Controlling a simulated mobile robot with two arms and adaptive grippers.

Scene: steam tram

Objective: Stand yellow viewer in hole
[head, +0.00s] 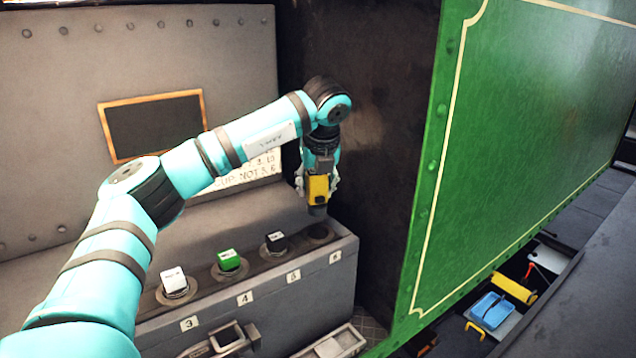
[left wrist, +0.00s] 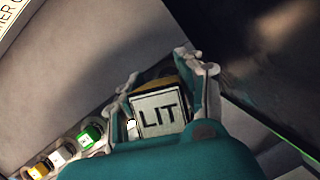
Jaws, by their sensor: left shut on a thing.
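The yellow viewer (head: 318,188) is held upright in my left gripper (head: 317,184), whose fingers close on both sides of it. Its grey lower end is just above or at the dark hole (head: 319,232) over label 6; I cannot tell if it has entered. In the left wrist view, the viewer's white top marked LIT (left wrist: 159,114) sits between the fingers of my left gripper (left wrist: 168,92), and the hole is hidden. My right gripper is not in view.
White (head: 172,281), green (head: 228,261) and black (head: 276,241) viewers stand in the row to the left. Another yellow one (left wrist: 38,170) shows in the left wrist view. A dark wall and green panel (head: 520,140) rise to the right. A floor tray holds a blue item (head: 492,310).

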